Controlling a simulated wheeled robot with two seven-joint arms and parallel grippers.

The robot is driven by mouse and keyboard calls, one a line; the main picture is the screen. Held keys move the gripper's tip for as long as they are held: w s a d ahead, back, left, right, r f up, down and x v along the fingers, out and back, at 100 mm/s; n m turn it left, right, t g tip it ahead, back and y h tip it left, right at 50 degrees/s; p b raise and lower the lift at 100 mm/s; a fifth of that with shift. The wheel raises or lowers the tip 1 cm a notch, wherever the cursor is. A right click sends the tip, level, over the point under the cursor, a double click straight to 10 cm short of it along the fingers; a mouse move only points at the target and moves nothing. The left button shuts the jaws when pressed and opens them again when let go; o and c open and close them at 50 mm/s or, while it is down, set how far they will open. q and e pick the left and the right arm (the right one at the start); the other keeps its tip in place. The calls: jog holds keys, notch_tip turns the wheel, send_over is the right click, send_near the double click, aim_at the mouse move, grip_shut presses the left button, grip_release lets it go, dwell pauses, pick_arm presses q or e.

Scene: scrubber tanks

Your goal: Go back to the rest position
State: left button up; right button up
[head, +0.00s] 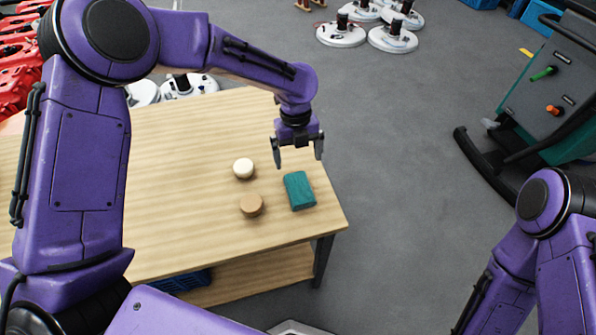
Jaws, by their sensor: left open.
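My left gripper (298,158) is open and empty, pointing down above the right end of the wooden table (180,150). Below it on the tabletop lie a teal block (299,191), a white round piece (243,168) and a tan round piece (251,205). The gripper appears apart from all of them. My right arm shows at the lower right, but its gripper is out of the picture.
A green and dark scrubber machine (545,100) stands at the right. Round white scrubber parts (341,34) stand on the floor at the back. Red items (20,60) are at the far left. A blue crate (182,281) sits under the table. Grey floor between table and machine is clear.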

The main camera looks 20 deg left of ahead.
pick_arm(q)
jog(key=shift+r, duration=0.55)
